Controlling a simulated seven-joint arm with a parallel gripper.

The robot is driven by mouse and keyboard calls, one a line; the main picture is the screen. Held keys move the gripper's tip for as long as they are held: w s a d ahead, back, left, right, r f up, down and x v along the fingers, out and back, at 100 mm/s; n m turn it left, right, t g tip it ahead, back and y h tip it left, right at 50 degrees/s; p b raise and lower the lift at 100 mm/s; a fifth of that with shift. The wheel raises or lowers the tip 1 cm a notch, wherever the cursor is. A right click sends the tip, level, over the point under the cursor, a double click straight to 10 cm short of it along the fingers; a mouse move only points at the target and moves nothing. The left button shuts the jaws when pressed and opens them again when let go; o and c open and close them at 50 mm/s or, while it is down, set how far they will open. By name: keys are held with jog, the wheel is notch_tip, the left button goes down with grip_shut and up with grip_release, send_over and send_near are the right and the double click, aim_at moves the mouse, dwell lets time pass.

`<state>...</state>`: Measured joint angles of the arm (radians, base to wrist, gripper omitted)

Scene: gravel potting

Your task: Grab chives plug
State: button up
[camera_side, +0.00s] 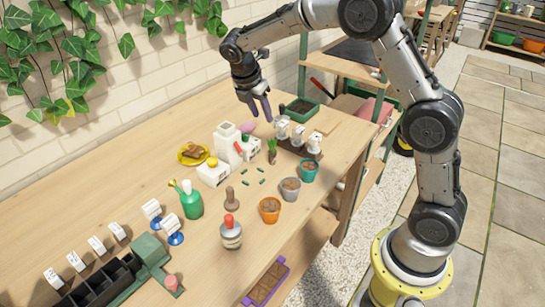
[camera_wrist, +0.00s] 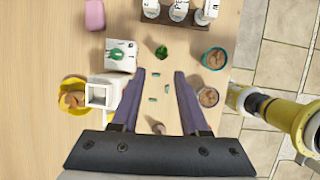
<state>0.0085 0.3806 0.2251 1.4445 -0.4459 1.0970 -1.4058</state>
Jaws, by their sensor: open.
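The chives plug (camera_side: 271,148) is a small upright tuft of green on the wooden bench. In the wrist view it is a green clump (camera_wrist: 162,50) just beyond the fingertips and about midway between them. My gripper (camera_side: 261,115) is above the bench, pointing down, behind the plug in the side view. Its two purple fingers (camera_wrist: 160,74) are spread wide with nothing between them but bench and small green pieces well below. My gripper is apart from the plug. The base of the plug is hard to make out.
Small pots stand near the front edge: teal (camera_side: 308,170), grey (camera_side: 290,188) and terracotta (camera_side: 269,210). Labelled white jars (camera_side: 298,135) stand in a dark rack right of the plug. White boxes (camera_side: 214,172) and a yellow dish (camera_side: 193,154) are to its left. Green bits (camera_wrist: 154,99) lie nearby.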

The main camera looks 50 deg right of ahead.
aim_at(272, 152)
jog(key=x, duration=1.4)
jog(key=shift+s+a+f, duration=0.2)
jog(key=shift+s+f, duration=0.05)
jog(key=shift+f, duration=0.2)
jog(key=shift+c, duration=0.2)
grip_shut()
dwell(0.6)
